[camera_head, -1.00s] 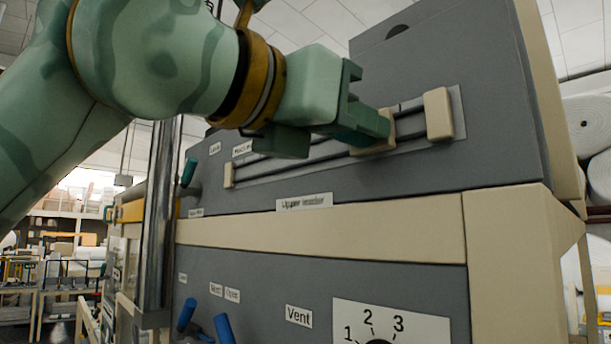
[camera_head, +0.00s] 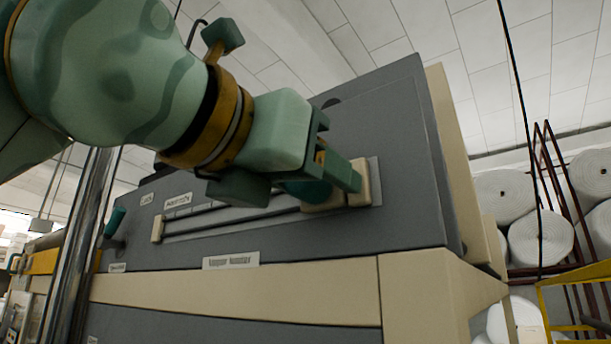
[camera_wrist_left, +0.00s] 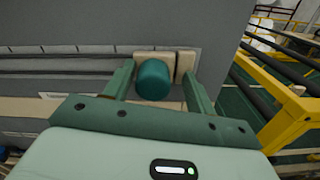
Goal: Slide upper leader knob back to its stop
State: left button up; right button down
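The upper leader knob is a teal cylinder (camera_head: 308,190) on a cream slider block (camera_head: 322,207) at the right end of a railed slot. It also shows in the left wrist view (camera_wrist_left: 153,80). The cream end stop (camera_head: 361,184) is right beside the block; only a thin dark line shows between them in the left wrist view. My left gripper (camera_head: 305,186) is open, with its fingers on either side of the knob; space shows around the knob in the left wrist view, and contact is hard to tell. My right gripper is not in view.
The slot sits on a grey machine panel (camera_head: 385,225) above a cream band (camera_head: 230,298). A label (camera_head: 231,260) is below the slot. Another cream stop (camera_head: 158,229) marks its left end. White rolls (camera_head: 540,238) and a yellow rail (camera_head: 575,272) are at the right.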

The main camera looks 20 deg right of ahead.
pick_arm(q)
jog(key=shift+a, duration=0.15)
jog(key=shift+a, duration=0.25)
jog(key=b+v, duration=0.3)
jog(key=v, duration=1.2)
jog(key=shift+s+a+b, duration=0.2)
jog(key=shift+s+b, duration=0.2)
